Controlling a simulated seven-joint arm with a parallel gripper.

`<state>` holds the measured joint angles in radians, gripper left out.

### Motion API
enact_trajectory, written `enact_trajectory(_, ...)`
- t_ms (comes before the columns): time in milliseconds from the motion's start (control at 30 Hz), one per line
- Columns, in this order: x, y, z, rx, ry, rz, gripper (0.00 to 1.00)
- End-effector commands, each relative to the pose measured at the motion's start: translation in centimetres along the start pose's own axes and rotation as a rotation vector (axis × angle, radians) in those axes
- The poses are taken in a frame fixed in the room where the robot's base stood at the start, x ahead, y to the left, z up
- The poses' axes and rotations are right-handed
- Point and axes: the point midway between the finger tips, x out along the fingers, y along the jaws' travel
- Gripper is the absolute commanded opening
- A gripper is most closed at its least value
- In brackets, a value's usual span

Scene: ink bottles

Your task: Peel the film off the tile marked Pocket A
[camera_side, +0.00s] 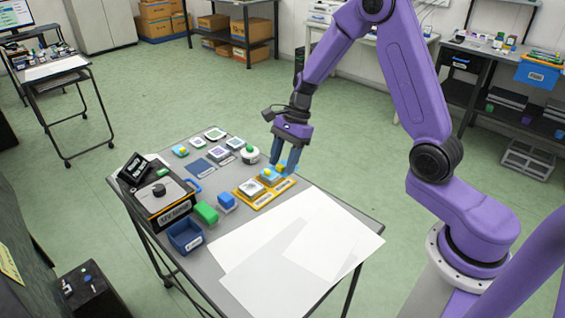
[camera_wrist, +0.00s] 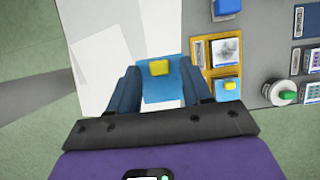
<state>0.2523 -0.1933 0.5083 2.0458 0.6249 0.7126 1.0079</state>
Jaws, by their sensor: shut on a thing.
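My gripper (camera_side: 286,170) is over the orange tray (camera_side: 248,204) on the grey table, fingers pointing down. In the wrist view, a light-blue film square with a yellow tab (camera_wrist: 160,68) is between the fingers of my gripper (camera_wrist: 160,88), which is shut on it. The tray, also in the wrist view (camera_wrist: 198,52), holds a tile with a pale picture face (camera_wrist: 227,52) and a tile with blue film and a yellow tab (camera_wrist: 228,90). In the side view, these are the pale tile (camera_side: 251,187) and the filmed tile (camera_side: 268,176). The pocket labels are too small to read.
White sheets (camera_side: 300,245) cover the table's front right. A blue block (camera_side: 226,202), green block (camera_side: 206,212), blue bin (camera_side: 185,237) and black-and-white machine (camera_side: 160,196) stand left of the tray. A white round thing with a green knob (camera_side: 250,155) and several tiles lie behind.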

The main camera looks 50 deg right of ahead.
Motion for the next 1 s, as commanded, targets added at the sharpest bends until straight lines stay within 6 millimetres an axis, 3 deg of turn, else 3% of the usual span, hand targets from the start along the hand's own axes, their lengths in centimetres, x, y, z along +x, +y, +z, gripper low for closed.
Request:
enact_trajectory(600,-2.8,0.0,1.2,-0.001,0.0,0.001,0.37)
enact_trajectory(1000,-2.8,-0.1,1.3,-0.001,0.001,0.001,0.37)
